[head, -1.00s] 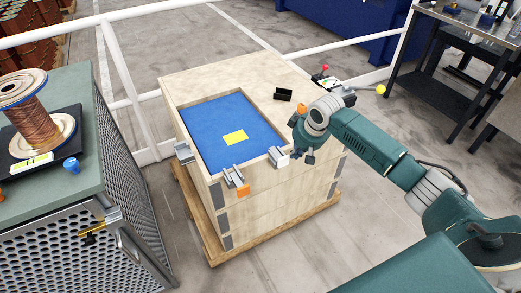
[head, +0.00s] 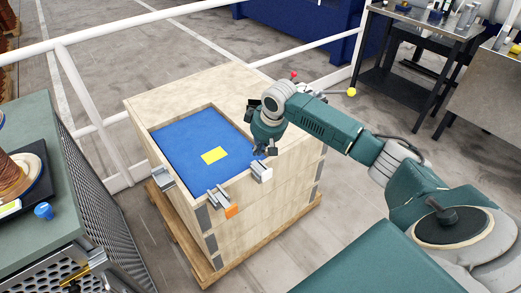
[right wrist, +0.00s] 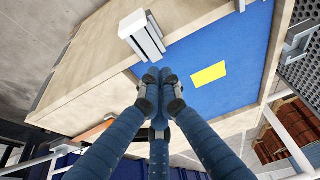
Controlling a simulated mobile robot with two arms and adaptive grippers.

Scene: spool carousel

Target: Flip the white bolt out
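The white bolt (head: 262,171) is a white-ended metal piece on the right part of the wooden crate's near rim. It also shows in the right wrist view (right wrist: 140,32), with its grey metal bars pointing toward the blue recess. My right gripper (head: 264,147) is just beyond the bolt, over the recess corner, and no contact shows. In the right wrist view its fingertips (right wrist: 157,76) are drawn together with nothing between them, a little below the bolt's bars. My left gripper is not in view.
The wooden crate (head: 222,248) has a blue recessed panel (head: 190,140) with a yellow label (head: 214,155). An orange-ended bolt (head: 231,211) and a grey bolt (head: 163,176) sit along the rim. A green-topped cabinet (head: 70,215) stands left.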

